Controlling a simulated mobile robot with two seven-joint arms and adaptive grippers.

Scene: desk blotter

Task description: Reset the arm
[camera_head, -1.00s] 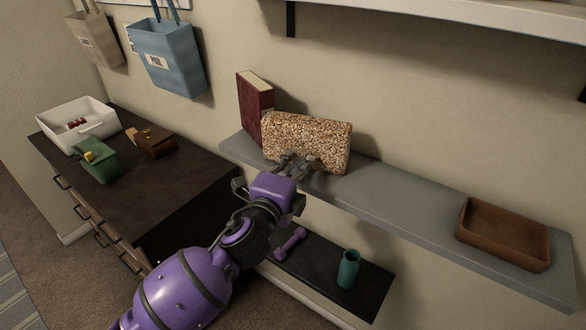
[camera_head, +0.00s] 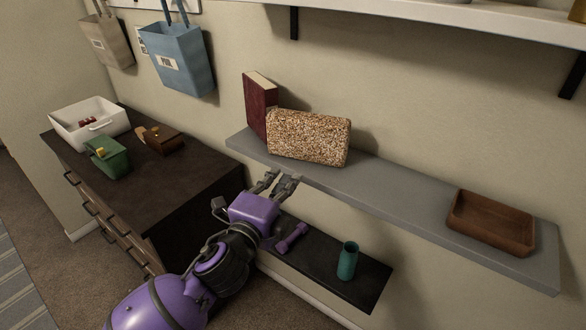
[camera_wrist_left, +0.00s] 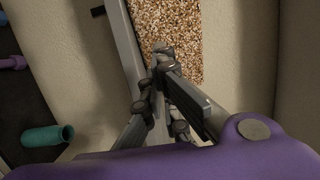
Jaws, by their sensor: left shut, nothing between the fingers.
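My left gripper (camera_head: 281,180) is shut and empty in front of the grey wall shelf (camera_head: 375,189), near its left part. It is below and apart from a speckled tan block (camera_head: 309,137) standing on the shelf. In the left wrist view the gripper (camera_wrist_left: 161,62) appears over the shelf edge and partly covers the speckled block (camera_wrist_left: 172,22). My purple left arm reaches up from the bottom left. My right gripper is not in view.
A dark red book (camera_head: 260,104) stands behind the block. A brown tray (camera_head: 491,222) is at the shelf's right end. A lower dark shelf holds a purple dumbbell (camera_head: 291,238) and a teal cup (camera_head: 347,261). A dark dresser (camera_head: 185,185) is left; the shelf's middle is clear.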

